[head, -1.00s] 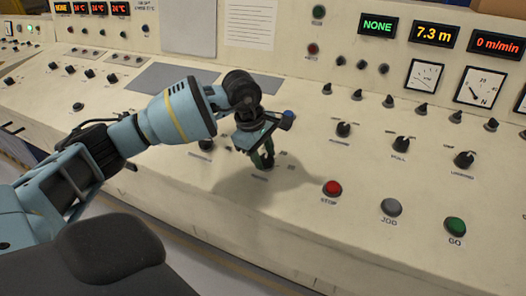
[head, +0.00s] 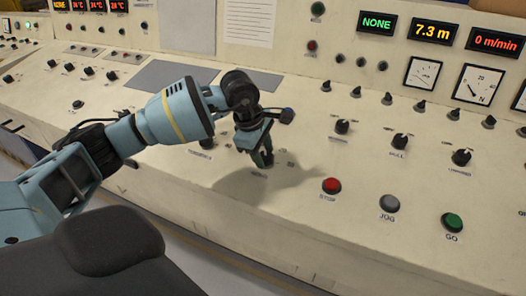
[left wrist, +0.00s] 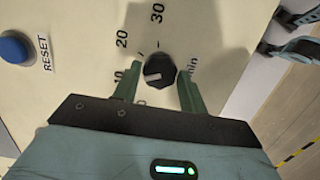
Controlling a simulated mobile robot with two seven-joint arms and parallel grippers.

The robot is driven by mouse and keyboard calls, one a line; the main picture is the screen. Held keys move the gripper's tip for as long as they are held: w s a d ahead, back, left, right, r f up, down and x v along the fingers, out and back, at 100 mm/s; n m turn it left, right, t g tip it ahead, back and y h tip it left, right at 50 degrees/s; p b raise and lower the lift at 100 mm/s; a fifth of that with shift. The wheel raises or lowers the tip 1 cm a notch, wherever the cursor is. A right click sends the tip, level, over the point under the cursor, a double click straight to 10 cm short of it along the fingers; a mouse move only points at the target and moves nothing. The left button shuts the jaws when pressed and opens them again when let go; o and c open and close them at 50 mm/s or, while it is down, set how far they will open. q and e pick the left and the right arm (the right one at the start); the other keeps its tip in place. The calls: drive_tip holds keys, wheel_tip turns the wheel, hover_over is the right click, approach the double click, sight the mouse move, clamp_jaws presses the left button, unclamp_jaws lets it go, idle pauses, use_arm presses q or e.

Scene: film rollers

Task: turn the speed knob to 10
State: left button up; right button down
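The speed knob (left wrist: 159,71) is a round black dial with a white mark on its left side, in the left wrist view. Printed numbers 10, 20 and 30 run around it, with "min" on the right; the 10 is beside my left finger. My left gripper (left wrist: 159,82) is open, with one green finger on each side of the knob and narrow gaps showing. In the head view, my left gripper (head: 263,160) is low over the panel and hides the knob. Teal and black parts at the wrist view's upper right may be my right arm; no gripper state is readable there.
A blue RESET button (left wrist: 15,47) is beside the knob in the wrist view. Red STOP (head: 331,186), grey JOG (head: 389,203) and green GO (head: 452,222) buttons lie to the right. The speed display (head: 495,43) reads 0 m/min.

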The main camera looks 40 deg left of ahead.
use_arm(q)
drive_tip(key=o, duration=0.3)
drive_tip(key=shift+r, duration=0.1)
drive_tip(key=v, duration=0.7)
drive_tip(key=shift+r, duration=0.35)
drive_tip(key=shift+s+f, duration=0.1)
drive_tip(key=shift+s, duration=0.05)
